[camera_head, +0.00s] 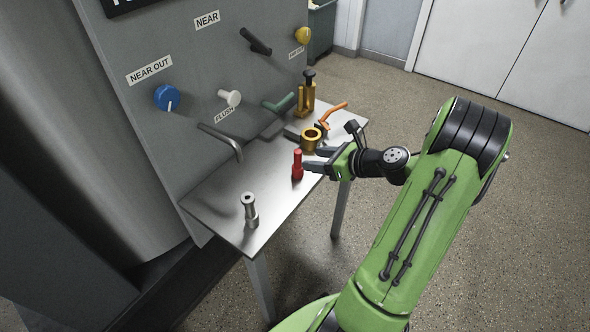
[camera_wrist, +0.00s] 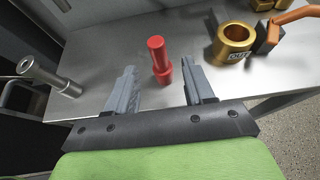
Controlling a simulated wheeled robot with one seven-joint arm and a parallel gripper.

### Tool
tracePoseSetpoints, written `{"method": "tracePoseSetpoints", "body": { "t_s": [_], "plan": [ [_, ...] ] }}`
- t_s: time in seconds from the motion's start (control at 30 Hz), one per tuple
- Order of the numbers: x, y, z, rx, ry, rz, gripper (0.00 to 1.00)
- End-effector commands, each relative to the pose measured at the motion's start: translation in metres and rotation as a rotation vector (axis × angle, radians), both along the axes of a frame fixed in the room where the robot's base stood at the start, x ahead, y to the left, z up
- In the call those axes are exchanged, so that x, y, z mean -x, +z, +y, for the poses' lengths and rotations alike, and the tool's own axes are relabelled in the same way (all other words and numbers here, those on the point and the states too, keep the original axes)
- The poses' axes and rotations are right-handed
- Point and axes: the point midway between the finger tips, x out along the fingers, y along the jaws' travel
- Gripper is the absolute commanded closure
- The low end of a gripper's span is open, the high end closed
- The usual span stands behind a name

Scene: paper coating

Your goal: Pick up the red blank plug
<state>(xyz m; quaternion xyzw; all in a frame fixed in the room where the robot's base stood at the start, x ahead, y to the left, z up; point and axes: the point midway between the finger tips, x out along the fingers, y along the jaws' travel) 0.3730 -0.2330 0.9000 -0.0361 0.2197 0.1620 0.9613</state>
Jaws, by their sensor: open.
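The red blank plug (camera_head: 297,165) stands upright on the metal table (camera_head: 215,205) near its front edge in the head view. In the wrist view the plug (camera_wrist: 159,60) lies ahead, between the lines of the two fingers, nearer the right finger. My gripper (camera_head: 312,160) is open and reaches in from the right, with its fingertips close to the plug. In the wrist view my gripper (camera_wrist: 161,80) shows both grey fingers apart with nothing clamped. I cannot tell whether a finger touches the plug.
A brass ring (camera_head: 311,140) stands close behind the gripper, with an orange-handled part (camera_head: 331,116) and a brass fitting (camera_head: 305,97) beyond. A steel fitting (camera_head: 250,210) stands at the front left. A grey panel with knobs (camera_head: 200,75) rises behind.

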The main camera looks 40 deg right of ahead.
Motion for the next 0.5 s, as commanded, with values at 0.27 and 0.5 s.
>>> {"method": "tracePoseSetpoints", "body": {
  "t_s": [0.27,0.5],
  "plan": [
    [-0.037,-0.021,0.014,0.002,0.003,-0.001,0.47],
    [-0.072,-0.038,0.028,0.003,0.004,0.000,0.47]
  ]
}}
